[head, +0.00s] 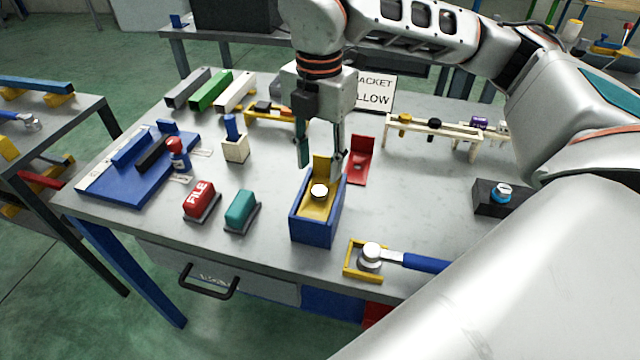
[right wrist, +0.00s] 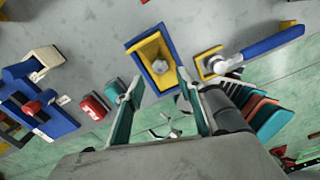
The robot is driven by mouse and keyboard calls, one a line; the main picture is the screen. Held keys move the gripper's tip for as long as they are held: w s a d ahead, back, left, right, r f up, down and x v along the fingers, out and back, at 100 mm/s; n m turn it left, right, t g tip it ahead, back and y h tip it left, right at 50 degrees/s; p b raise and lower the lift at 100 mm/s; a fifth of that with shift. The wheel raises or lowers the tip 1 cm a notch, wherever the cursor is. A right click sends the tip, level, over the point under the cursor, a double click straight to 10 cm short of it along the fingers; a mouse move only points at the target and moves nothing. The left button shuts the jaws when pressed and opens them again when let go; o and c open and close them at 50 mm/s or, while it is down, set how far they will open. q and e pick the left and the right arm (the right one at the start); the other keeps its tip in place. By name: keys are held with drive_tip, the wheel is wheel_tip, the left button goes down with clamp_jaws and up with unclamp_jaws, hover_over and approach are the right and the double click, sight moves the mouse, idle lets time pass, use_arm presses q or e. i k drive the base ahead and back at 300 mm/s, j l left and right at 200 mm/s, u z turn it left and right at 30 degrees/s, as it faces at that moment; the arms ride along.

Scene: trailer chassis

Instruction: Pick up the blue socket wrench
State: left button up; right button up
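The blue socket wrench (head: 425,263) lies near the front edge of the table, its silver head in a yellow holder (head: 349,272) and its blue handle pointing right. Part of the handle is hidden behind my arm in the head view. In the right wrist view the wrench (right wrist: 268,44) is at the upper right, with its handle in full sight. My right gripper (head: 320,162) is open and empty, pointing down over the blue and yellow box, behind and to the left of the wrench. Its fingers (right wrist: 160,92) are apart in the wrist view. My left gripper is out of view.
The blue box (head: 309,230) holds a yellow bracket with a bolt. A red bracket (head: 360,165) stands behind it. A red file block (head: 200,202) and teal block (head: 241,210) are left. A black block with a blue ring (head: 497,197) is right of the box.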

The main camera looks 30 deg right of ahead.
sight(370, 259)
drive_tip(key=k, duration=1)
